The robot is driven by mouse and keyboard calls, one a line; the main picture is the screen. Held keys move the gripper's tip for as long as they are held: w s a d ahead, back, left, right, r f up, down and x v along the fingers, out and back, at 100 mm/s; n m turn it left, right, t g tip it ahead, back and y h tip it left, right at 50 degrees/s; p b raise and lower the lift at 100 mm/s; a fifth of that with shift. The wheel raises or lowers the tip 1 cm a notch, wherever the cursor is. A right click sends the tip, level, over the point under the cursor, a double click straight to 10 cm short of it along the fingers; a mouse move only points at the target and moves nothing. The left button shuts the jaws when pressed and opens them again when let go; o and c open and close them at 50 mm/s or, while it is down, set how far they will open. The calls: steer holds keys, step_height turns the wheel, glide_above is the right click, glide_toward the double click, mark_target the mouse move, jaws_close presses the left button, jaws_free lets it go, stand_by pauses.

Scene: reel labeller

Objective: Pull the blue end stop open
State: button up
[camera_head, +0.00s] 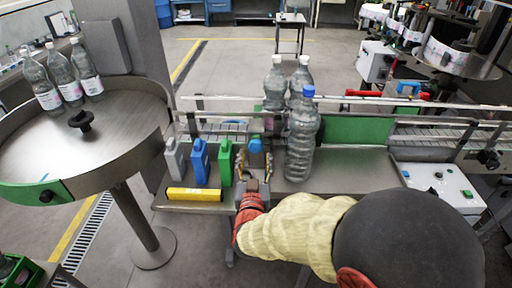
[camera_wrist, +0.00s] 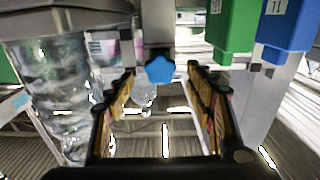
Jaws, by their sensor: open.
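A blue star-shaped knob (camera_wrist: 160,68), which looks like the end stop's handle, sits under a grey bracket in the wrist view. It shows as a small blue shape in the head view (camera_head: 256,144), just beyond my fingertips. My gripper (camera_head: 256,150) is open and empty. In the wrist view its two fingers (camera_wrist: 163,75) stand to the left and right of the knob, with gaps on both sides. I cannot tell whether the fingertips reach level with the knob. The rest of the end stop is hidden.
A clear bottle with a blue cap (camera_head: 302,140) stands close right of my gripper, with white-capped bottles behind. A green block (camera_head: 225,162), a blue block (camera_head: 199,162) and a grey block (camera_head: 175,158) stand close left. A yellow bar (camera_head: 194,194) lies on the front edge.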

mark_target(255, 149)
steer(key=w, duration=0.6)
steer(key=shift+w+d, duration=0.1)
steer(key=shift+c, duration=1)
steer(key=c, duration=1.1)
jaws_close()
